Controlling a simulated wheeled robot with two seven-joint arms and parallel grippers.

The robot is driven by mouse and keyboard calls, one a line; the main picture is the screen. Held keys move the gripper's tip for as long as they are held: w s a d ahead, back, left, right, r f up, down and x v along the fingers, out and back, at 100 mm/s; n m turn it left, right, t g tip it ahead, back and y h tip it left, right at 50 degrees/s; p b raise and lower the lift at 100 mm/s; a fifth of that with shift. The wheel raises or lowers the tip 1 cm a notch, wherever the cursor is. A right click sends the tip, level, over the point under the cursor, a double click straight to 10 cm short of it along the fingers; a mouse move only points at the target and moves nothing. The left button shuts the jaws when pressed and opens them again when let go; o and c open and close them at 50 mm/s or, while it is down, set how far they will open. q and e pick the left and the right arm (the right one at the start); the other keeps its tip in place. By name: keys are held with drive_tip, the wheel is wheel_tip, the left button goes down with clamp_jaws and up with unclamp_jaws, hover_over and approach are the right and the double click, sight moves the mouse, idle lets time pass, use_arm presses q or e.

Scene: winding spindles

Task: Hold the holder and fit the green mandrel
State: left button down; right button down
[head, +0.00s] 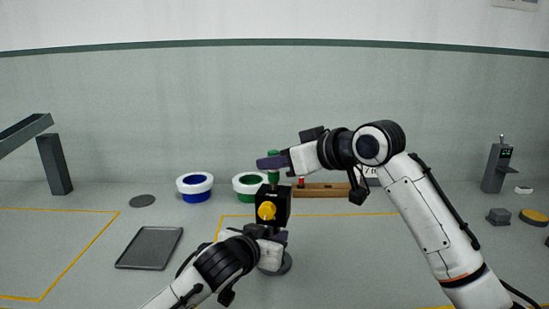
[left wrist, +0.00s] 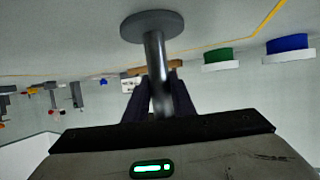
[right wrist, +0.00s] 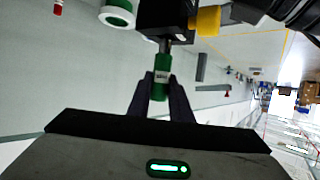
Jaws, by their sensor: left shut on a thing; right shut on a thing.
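The holder has a black block (head: 280,208) with a yellow knob (head: 266,211) on its front. It stands upright on a metal post (left wrist: 155,65) with a round grey base (left wrist: 152,24). My left gripper (left wrist: 158,90) is shut on the post, below the block. My right gripper (right wrist: 161,92) is shut on the green mandrel (right wrist: 161,78), which also shows above the block in the head view (head: 273,160). The mandrel is upright, and its grey shank (right wrist: 164,48) points down and meets the block's top. I cannot tell how far it is inside.
Behind the holder stand a white-and-blue ring (head: 194,178), a white-and-green ring (head: 242,180) and a wooden rack (head: 330,190) with a red piece (head: 301,182). A dark tray (head: 150,248) lies left. A grey device (head: 496,170) and a yellow disc (head: 535,216) are far right.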

drive_tip(key=shift+f, duration=0.65)
drive_tip(key=c, duration=1.5)
unclamp_jaws()
drive_tip(key=shift+c, duration=0.2)
drive_tip(key=v, duration=1.2)
use_arm(q)
drive_tip(key=c, duration=1.4)
unclamp_jaws()
